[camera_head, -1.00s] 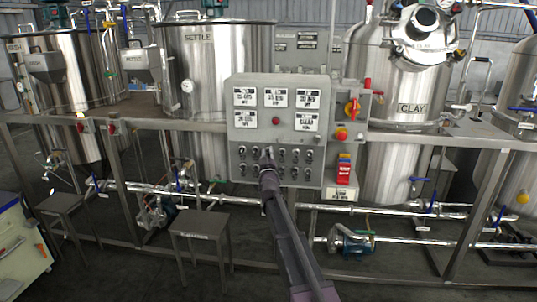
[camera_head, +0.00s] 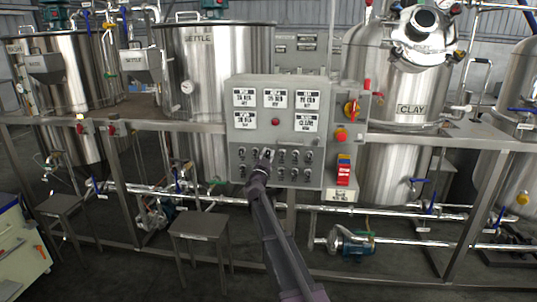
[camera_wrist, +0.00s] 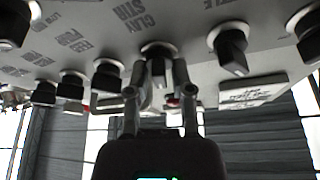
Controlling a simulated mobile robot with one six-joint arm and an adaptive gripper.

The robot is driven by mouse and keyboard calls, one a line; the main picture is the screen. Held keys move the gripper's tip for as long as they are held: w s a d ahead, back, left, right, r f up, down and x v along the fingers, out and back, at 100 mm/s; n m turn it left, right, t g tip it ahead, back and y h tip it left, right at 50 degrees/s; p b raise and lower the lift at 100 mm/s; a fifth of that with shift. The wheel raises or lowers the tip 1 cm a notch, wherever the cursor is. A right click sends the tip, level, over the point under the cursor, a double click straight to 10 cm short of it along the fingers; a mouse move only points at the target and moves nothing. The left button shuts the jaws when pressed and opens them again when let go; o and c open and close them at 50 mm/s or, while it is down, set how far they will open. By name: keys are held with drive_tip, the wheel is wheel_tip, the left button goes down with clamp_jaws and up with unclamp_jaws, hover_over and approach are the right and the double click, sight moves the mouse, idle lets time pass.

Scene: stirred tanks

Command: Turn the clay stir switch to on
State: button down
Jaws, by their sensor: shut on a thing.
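The control panel (camera_head: 312,180) stands in the middle of the head view, with rows of dark knobs on its lower part. My gripper (camera_head: 267,156) reaches up to a knob in the upper row, left of the panel's middle. In the wrist view my gripper (camera_wrist: 164,72) has one finger on each side of a dark knob, the clay stir switch (camera_wrist: 158,48), and is shut on it. The "CLAY STIR" label (camera_wrist: 130,12) lies up and left of this knob. The fingers hide part of the knob, and its exact setting is hard to tell.
Other knobs sit close on both sides, such as one at the right (camera_wrist: 232,50) and one at the left (camera_wrist: 106,76). A stool (camera_head: 203,226) stands below left.

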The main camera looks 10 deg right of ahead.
drive_tip(key=shift+m+g+h, duration=0.5)
drive_tip(key=shift+m+g, duration=0.1)
drive_tip(key=shift+m, duration=0.9)
drive_tip(key=c, duration=0.7)
unclamp_jaws()
drive_tip(key=shift+s, duration=0.15)
